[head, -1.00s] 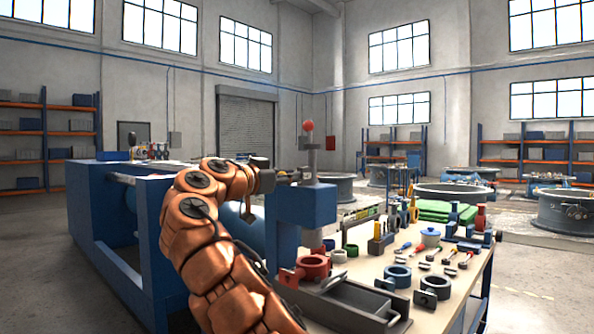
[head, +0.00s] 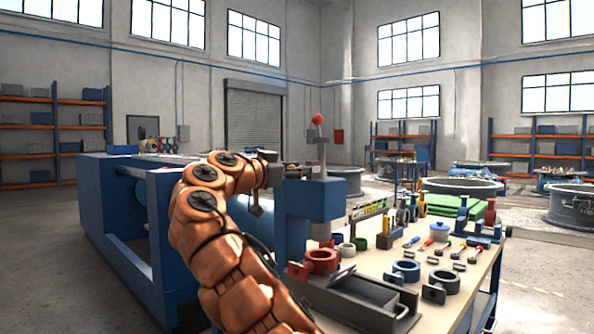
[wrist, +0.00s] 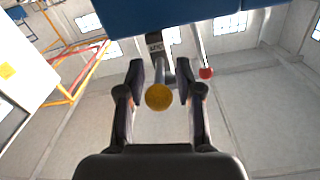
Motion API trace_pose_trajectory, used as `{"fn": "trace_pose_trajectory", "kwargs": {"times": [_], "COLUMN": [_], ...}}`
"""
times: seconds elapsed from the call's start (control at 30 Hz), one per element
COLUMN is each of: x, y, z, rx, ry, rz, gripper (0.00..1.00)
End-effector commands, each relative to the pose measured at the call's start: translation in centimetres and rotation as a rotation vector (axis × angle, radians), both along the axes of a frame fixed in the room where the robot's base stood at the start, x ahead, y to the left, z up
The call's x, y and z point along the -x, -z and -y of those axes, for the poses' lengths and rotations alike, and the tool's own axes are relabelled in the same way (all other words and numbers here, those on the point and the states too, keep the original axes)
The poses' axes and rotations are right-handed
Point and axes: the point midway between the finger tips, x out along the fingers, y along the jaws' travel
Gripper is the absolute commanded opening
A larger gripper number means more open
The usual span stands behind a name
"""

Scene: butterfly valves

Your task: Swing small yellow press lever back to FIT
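The small yellow lever's round knob (wrist: 159,97) shows in the wrist view, on a grey stem that runs up toward the blue press head (wrist: 190,14). My gripper (wrist: 160,75) has its two dark fingers on either side of the knob and stem, with narrow gaps visible, so it looks open around them. A small dark label plate (wrist: 155,42) with unreadable lettering sits beside the stem. In the head view my gripper (head: 285,174) is at the left of the blue press head (head: 325,197); the yellow knob cannot be made out there.
A red ball lever (head: 317,119) rises above the press and shows right of my fingers in the wrist view (wrist: 206,73). The bench (head: 395,258) holds red and blue clamp rings, tools and a grey tray (head: 360,300). A blue frame (head: 112,215) stands left.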

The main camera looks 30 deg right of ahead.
Motion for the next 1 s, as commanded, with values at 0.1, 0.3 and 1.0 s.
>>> {"fn": "trace_pose_trajectory", "kwargs": {"times": [0.1, 0.3, 1.0], "x": [0.2, 0.8, 2.3], "y": [-0.1, -0.1, 0.0], "z": [-1.0, -4.4, -11.8], "rx": [0.002, 0.004, 0.0], "ry": [-0.002, -0.005, -0.002], "rz": [0.0, 0.001, 0.0], "gripper": [0.35, 0.35, 0.35]}}
